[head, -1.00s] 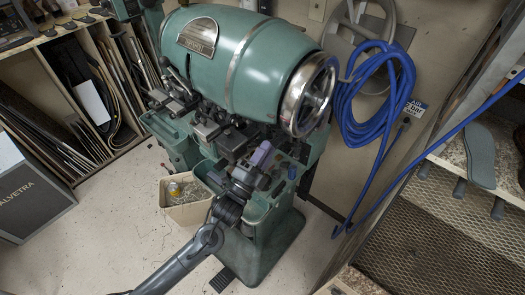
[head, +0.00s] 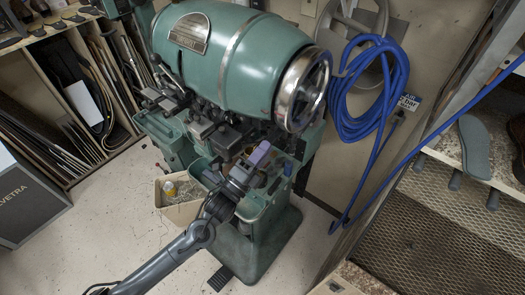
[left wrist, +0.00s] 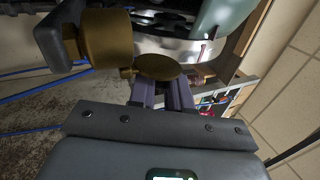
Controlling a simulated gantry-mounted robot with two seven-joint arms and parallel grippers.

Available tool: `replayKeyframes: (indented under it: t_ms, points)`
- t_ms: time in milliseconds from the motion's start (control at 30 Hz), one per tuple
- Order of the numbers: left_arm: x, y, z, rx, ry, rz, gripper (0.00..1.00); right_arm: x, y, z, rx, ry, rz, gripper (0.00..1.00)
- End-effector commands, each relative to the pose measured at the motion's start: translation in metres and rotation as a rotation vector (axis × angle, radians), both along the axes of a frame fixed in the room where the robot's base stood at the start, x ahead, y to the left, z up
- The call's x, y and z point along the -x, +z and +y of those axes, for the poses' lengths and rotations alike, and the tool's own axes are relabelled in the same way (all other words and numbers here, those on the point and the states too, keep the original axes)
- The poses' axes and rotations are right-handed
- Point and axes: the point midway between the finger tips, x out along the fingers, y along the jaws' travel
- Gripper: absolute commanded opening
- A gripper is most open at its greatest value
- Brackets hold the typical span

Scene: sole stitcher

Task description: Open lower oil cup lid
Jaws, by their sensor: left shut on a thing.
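My left gripper (head: 260,154), with purple fingers, is at the front of the green sole stitcher (head: 215,60), below its large drum. In the left wrist view the fingers (left wrist: 162,88) are close together at a round, flat brass lid (left wrist: 158,67), and the gripper is shut on it. The lid sits beside a brass oil cup (left wrist: 107,37), with a small brass joint between them. The fingertips are partly hidden behind the lid. The cup and lid cannot be made out in the head view. My right gripper is not in view.
A chrome handwheel (head: 304,90) is above right of the gripper. A cardboard box (head: 180,212) with a yellow-topped jar stands left of my arm. A coiled blue hose (head: 365,95) hangs on the wall. A mesh-topped bench (head: 445,235) is at right.

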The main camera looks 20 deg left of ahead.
Motion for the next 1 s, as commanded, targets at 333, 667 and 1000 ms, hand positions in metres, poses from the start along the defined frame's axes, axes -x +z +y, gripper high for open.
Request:
replayKeyframes:
  t_ms: [333,667,1000]
  points:
    - [0.0,0.0,0.0,0.001,0.0,0.0,0.38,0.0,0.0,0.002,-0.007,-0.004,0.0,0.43]
    - [0.011,-0.007,0.006,-0.001,0.001,0.003,0.38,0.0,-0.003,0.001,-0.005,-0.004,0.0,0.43]
    - [0.059,-0.03,0.026,-0.001,-0.001,0.004,0.38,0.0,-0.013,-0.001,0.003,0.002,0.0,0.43]
